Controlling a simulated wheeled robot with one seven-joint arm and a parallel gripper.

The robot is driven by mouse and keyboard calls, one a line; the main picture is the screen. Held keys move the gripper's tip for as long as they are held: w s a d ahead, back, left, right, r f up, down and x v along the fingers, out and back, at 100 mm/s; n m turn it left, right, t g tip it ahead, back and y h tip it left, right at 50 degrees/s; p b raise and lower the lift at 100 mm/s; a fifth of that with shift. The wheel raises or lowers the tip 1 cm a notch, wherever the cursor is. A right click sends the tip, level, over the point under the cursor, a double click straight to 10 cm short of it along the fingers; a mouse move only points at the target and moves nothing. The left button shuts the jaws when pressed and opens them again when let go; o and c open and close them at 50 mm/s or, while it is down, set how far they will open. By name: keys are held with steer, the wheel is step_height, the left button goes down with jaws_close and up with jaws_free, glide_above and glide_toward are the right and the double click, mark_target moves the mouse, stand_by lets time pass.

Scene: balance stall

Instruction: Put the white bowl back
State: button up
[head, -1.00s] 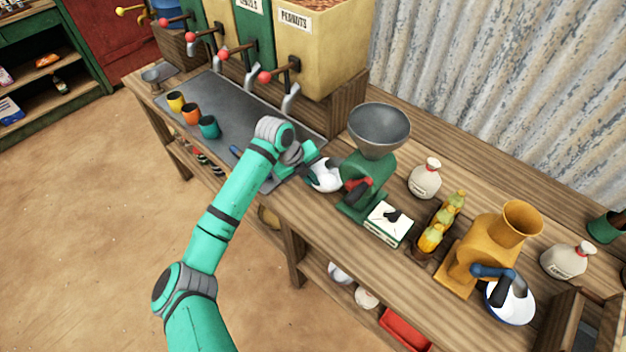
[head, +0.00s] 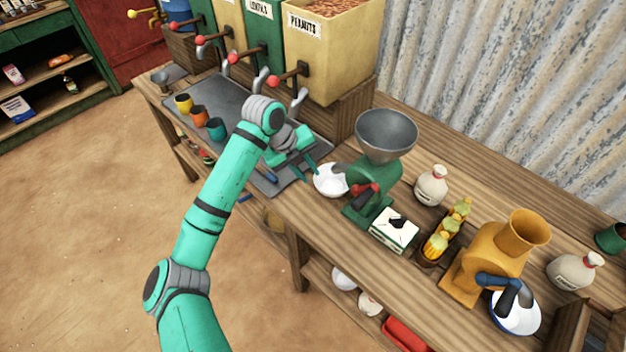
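A white bowl (head: 331,181) sits upright on the wooden counter, under the spout side of the green grinder (head: 372,186) with a grey hopper. My gripper (head: 294,176) is just left of the bowl, over the right end of the grey tray. Its two teal fingers are spread, with nothing seen between them. The right finger is close to the bowl's rim; I cannot tell whether they touch. Another white bowl, with a blue rim (head: 516,314), stands under the yellow grinder (head: 495,262).
Yellow, orange and teal cups (head: 200,117) stand on the grey tray (head: 232,102). Dispensers with red-knobbed levers line the back. A white scale (head: 394,230), corn in a holder (head: 446,232) and sacks (head: 430,186) crowd the counter. More white bowls (head: 343,278) are on the lower shelf.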

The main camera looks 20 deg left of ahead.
steer(key=v, duration=0.3)
steer(key=shift+w+r, duration=0.15)
steer(key=shift+r, duration=0.05)
